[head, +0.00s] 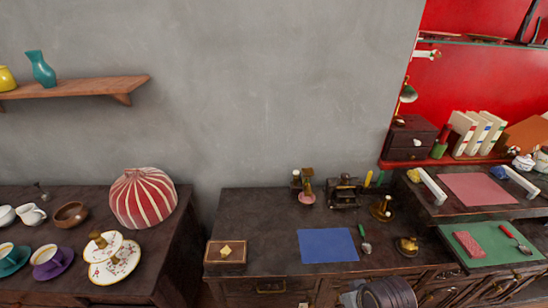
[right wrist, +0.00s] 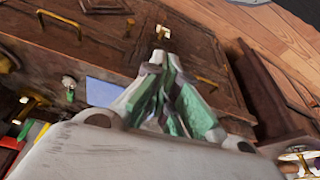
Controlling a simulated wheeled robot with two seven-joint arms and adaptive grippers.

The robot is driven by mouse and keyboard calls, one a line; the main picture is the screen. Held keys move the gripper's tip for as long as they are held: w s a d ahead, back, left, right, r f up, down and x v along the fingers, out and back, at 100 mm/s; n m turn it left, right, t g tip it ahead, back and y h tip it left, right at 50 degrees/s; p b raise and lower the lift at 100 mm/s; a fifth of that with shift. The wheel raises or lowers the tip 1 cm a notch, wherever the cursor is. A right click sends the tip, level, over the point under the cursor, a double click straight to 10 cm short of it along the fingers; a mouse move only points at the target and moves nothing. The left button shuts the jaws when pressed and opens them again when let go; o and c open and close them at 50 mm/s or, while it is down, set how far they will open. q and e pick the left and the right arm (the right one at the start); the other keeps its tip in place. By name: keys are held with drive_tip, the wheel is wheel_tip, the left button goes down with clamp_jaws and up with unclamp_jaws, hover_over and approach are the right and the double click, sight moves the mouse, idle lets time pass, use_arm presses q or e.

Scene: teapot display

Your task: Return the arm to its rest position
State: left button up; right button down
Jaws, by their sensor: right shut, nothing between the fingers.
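My right gripper (right wrist: 160,68) shows in the right wrist view, with grey fingers and green inner pads. Its fingertips are together and nothing is between them. It is in front of the dark wooden desk (right wrist: 60,42), whose drawers and brass handles show behind it; the distance to the desk is hard to tell. A dark ribbed round part at the bottom edge of the head view looks like part of my arm. No gripper shows in the head view, and my left gripper is in neither view.
The desk (head: 270,205) holds a blue mat (head: 328,246), a small wooden box (head: 226,262) and dark metal pieces. A left table holds a striped round vessel (head: 143,198), plates and cups. A raised right shelf holds a pink mat (head: 478,189). Wooden floor (right wrist: 240,18) shows in the wrist view.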

drive_tip(key=s+d+f+g, duration=0.1)
drive_tip(key=d+f, duration=0.1)
drive_tip(key=f, duration=1.4)
drive_tip(key=s+d+f, duration=0.1)
drive_tip(key=s+f, duration=0.1)
drive_tip(key=f, duration=1.3)
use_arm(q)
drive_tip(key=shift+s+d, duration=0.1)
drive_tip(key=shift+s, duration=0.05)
use_arm(e)
drive_tip(key=s+d+f, duration=0.3)
drive_tip(key=s+f, duration=0.7)
drive_tip(key=s+d+f+g+h, duration=0.1)
drive_tip(key=s+d+f, duration=0.3)
drive_tip(key=s+f, duration=0.7)
drive_tip(key=shift+s+d+f, duration=0.2)
drive_tip(key=shift+s, duration=0.05)
